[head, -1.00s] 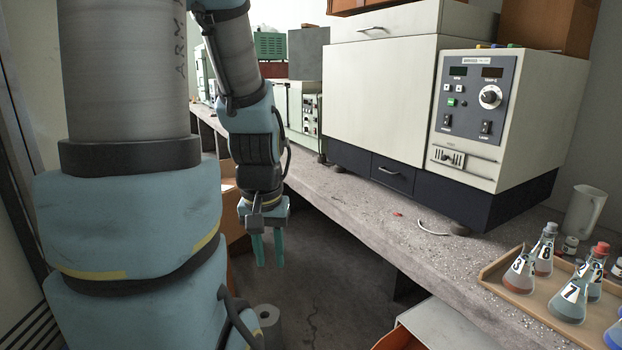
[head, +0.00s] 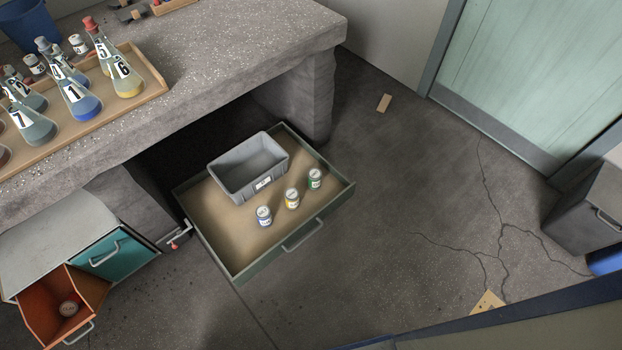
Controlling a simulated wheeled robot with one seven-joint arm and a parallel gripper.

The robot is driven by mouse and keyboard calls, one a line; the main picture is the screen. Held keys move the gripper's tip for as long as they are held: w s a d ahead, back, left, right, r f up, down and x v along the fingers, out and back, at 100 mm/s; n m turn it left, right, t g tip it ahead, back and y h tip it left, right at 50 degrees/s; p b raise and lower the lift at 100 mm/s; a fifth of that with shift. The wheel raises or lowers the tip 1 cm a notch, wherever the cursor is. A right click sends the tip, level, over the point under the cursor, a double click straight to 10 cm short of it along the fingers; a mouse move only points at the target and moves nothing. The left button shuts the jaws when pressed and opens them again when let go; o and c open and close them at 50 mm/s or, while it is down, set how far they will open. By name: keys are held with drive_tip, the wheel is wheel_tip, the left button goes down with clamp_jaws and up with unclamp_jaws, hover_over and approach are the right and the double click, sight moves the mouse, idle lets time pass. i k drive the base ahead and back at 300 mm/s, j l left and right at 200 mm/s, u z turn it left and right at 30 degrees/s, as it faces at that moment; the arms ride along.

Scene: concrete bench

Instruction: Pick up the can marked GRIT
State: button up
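Three small cans stand upright in an open green drawer (head: 262,258) under the bench. The lettering on all these cans is too small to read, so I cannot tell which is marked GRIT. My gripper is not in the current head view.
A grey bin (head: 238,182) stands in the green drawer behind the cans. A tray (head: 150,85) of numbered flasks sits on the concrete bench (head: 225,70). A grey cabinet (head: 590,215) stands at the right. The floor right of the green drawer is mostly clear.

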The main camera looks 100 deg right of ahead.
sight(314, 174)
drive_tip(key=k+l+z, duration=0.15)
drive_tip(key=k+l, duration=0.35)
drive_tip(key=k+l+z, duration=0.15)
drive_tip(key=k+l, duration=0.35)
drive_tip(key=k+l+z, duration=0.2)
drive_tip(key=k+l, duration=0.3)
drive_tip(key=l, duration=0.25)
drive_tip(key=k+l, duration=0.1)
drive_tip(key=l, duration=0.2)
drive_tip(key=k+l+z, duration=0.1)
drive_tip(key=l, duration=0.15)
